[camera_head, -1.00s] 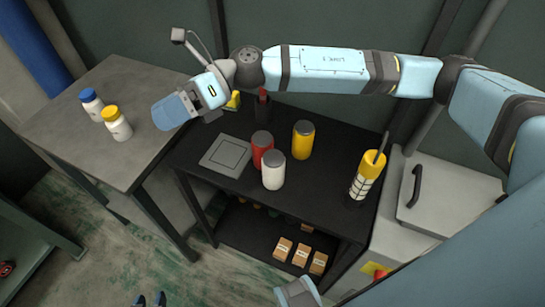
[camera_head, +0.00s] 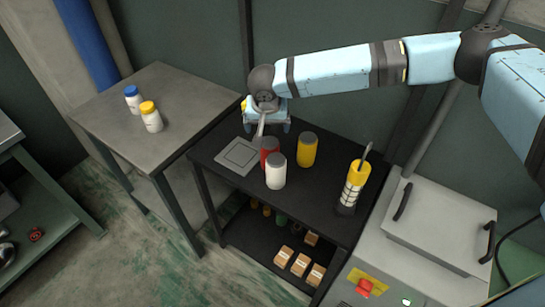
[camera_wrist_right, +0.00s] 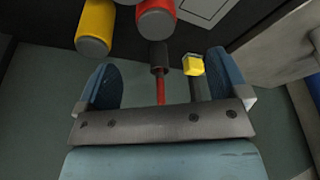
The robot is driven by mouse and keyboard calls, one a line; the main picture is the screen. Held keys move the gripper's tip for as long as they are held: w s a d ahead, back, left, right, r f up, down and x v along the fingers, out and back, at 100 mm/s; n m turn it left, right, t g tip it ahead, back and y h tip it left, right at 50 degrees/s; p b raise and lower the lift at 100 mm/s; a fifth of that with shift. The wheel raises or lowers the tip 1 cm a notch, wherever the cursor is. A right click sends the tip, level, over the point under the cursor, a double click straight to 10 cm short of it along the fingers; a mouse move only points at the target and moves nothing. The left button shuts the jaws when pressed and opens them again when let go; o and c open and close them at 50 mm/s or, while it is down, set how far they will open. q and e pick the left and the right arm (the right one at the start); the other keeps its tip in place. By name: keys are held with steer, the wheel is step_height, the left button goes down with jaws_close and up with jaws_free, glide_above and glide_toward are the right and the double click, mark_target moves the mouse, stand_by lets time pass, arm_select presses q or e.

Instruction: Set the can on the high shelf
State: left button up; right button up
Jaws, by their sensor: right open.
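A red can (camera_head: 269,147), a white can (camera_head: 276,172) and a yellow can (camera_head: 307,150) stand upright on the black shelf unit's top (camera_head: 318,198). The white can partly hides the red one. My right gripper (camera_head: 267,118) is open, above the back of this top, behind the red can. In the right wrist view, nothing is held between its blue fingers (camera_wrist_right: 163,82). The red can (camera_wrist_right: 155,18) and yellow can (camera_wrist_right: 94,28) lie beyond the fingertips there. My left gripper is not in view.
A dark-and-red tool (camera_wrist_right: 159,60) and a yellow-headed item (camera_wrist_right: 193,65) are near the fingers. A grey plate (camera_head: 238,156) and yellow canister (camera_head: 353,186) flank the cans. Small boxes (camera_head: 300,265) sit on the lower shelf. Bottles (camera_head: 151,117) stand on the grey table (camera_head: 187,92).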

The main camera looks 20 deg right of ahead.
mark_target(269, 142)
steer(key=x, duration=0.8)
steer(key=shift+w+f, duration=0.1)
steer(key=shift+f, duration=0.15)
steer(key=x, duration=0.4)
steer(key=shift+d+f, duration=0.25)
steer(key=shift+d, duration=0.05)
steer(key=shift+f, duration=0.2)
steer(key=c, duration=1.3)
steer(key=shift+o, duration=0.2)
steer(key=shift+r, duration=0.1)
step_height(269, 142, up, 20)
steer(key=s+d+r+n+p, duration=0.1)
steer(key=s+d+r+p, duration=0.1)
steer(key=s+r+p, duration=0.2)
steer(key=s+d+r+n+y+p, duration=0.1)
steer(key=s+r+p, duration=0.3)
steer(key=s, duration=0.6)
steer(key=shift+d+r+n+p, duration=0.3)
steer(key=shift+d+n+p, duration=0.4)
steer(key=shift+d+n, duration=0.1)
